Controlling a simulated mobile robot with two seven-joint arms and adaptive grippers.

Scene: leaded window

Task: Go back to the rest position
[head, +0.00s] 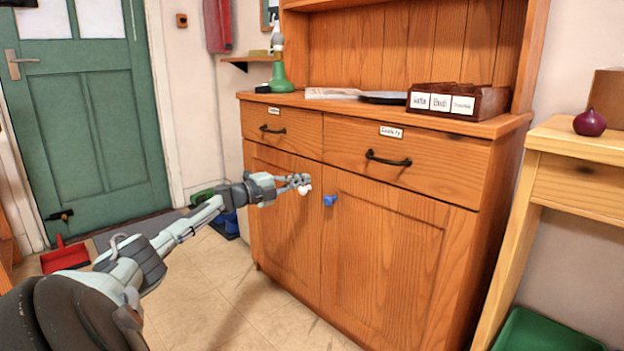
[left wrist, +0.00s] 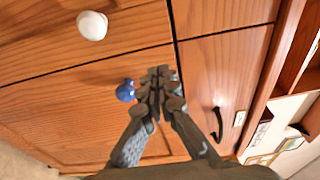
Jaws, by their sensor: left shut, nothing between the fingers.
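My left gripper (head: 298,181) is shut and empty in front of the wooden dresser's lower doors. It also shows in the left wrist view (left wrist: 160,76), with its fingertips together. A white knob (head: 304,190) on the left door shows just beside the fingertips in the head view; in the left wrist view the white knob (left wrist: 91,25) stands clear of the fingers. A blue knob (head: 329,200) on the right door is a little to their right; in the left wrist view the blue knob (left wrist: 125,91) appears beside the fingers. My right gripper is not in view.
The dresser (head: 400,250) has both doors and both drawers closed. A wooden side table (head: 580,143) is at right. A red dustpan (head: 66,256) lies on the floor near the green door (head: 95,130).

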